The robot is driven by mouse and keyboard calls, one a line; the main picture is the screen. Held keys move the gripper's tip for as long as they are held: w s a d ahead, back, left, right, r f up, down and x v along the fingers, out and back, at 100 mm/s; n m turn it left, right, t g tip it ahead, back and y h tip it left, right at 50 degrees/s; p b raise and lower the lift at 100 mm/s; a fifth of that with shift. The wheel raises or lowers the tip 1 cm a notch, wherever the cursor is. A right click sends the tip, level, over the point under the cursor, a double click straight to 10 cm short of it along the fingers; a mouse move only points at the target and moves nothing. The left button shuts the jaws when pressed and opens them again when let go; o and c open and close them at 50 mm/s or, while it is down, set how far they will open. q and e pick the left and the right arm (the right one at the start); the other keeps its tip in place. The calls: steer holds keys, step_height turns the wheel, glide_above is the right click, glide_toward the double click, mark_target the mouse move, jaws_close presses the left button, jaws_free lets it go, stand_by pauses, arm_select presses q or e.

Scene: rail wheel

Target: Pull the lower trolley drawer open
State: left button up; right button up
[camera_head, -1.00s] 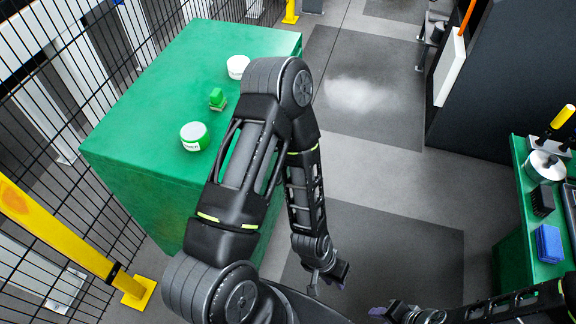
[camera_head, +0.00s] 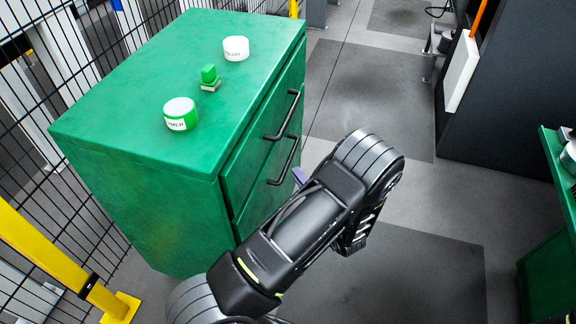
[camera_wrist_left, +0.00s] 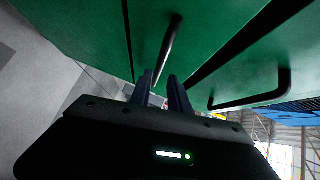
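The green trolley (camera_head: 150,170) stands at the left in the head view, with two drawer fronts on its right side. The upper drawer's dark bar handle (camera_head: 284,117) is above the lower drawer's handle (camera_head: 286,163). Both drawers look shut. My left gripper (camera_head: 301,177) is mostly hidden by my arm, close to the lower handle. In the left wrist view, my left gripper (camera_wrist_left: 162,92) shows two fingers apart with a gap, the lower handle (camera_wrist_left: 171,48) just beyond the fingertips. The upper handle (camera_wrist_left: 252,101) is off to the right. My right gripper is not in view.
A white tin (camera_head: 236,48), a small green object (camera_head: 209,75) and a green-and-white tin (camera_head: 181,114) stand on the trolley top. A yellow post (camera_head: 60,255) and mesh fence are at the left. A green bench (camera_head: 550,250) is at the right. Floor between is clear.

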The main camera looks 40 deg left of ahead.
mark_target(288, 162)
arm_select(q)
steer(key=shift+a, duration=0.1)
steer(key=x, duration=0.7)
steer(key=shift+w+a+f+b, duration=0.2)
steer(key=shift+a+b, duration=0.1)
steer(key=shift+b, duration=0.1)
steer(key=shift+c, duration=0.4)
jaws_close()
stand_by(0.7)
